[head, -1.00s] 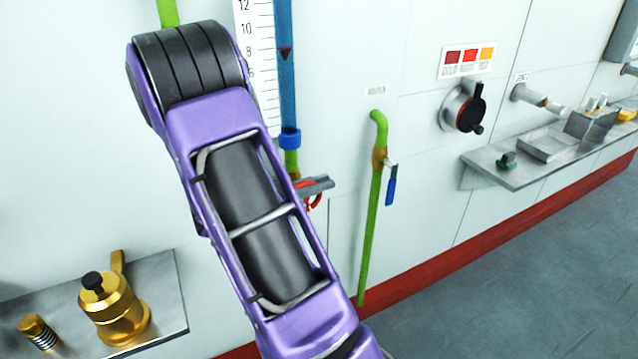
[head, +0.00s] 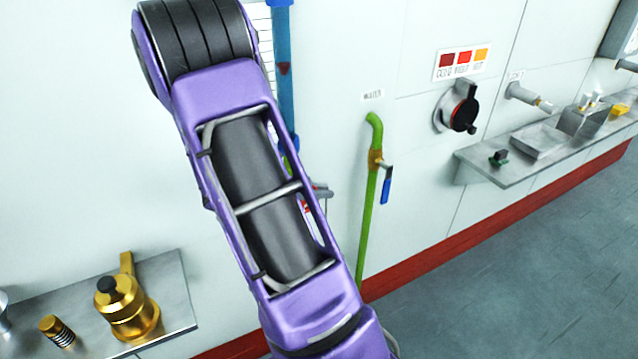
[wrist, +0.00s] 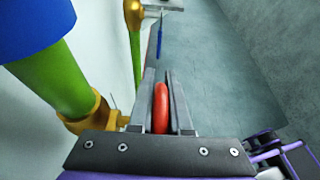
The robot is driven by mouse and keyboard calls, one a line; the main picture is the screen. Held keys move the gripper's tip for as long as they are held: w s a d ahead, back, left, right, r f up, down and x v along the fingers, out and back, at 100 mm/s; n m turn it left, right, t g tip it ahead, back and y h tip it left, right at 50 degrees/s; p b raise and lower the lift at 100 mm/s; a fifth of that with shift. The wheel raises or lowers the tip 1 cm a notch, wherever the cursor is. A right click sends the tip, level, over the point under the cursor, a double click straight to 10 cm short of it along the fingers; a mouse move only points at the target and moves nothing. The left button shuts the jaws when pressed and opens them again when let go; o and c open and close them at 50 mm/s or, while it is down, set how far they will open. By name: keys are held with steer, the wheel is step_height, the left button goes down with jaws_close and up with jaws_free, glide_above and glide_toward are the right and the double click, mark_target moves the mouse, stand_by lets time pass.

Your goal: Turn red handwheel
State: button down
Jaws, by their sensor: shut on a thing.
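The red handwheel (wrist: 161,106) shows in the wrist view as a rounded rim between the two fingers. My gripper (wrist: 160,88) is shut on that rim, one finger on each side. A brass valve body (wrist: 88,118) on a green pipe (wrist: 50,75) stands just left of my gripper. In the head view my purple arm covers most of the handwheel. Only a small grey piece of my gripper (head: 322,191) shows at the arm's right edge.
A green pipe with a blue lever (head: 386,190) stands to the right of my arm. A black round control (head: 463,112) and a metal shelf (head: 490,172) are farther right. A shelf with a gold pot (head: 127,308) is at lower left. The floor (head: 500,260) is clear.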

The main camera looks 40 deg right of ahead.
steer(key=c, duration=0.9)
jaws_free()
steer(key=shift+o, duration=0.2)
steer(key=v, duration=1.7)
steer(key=shift+a+p, duration=0.25)
steer(key=shift+p, duration=0.2)
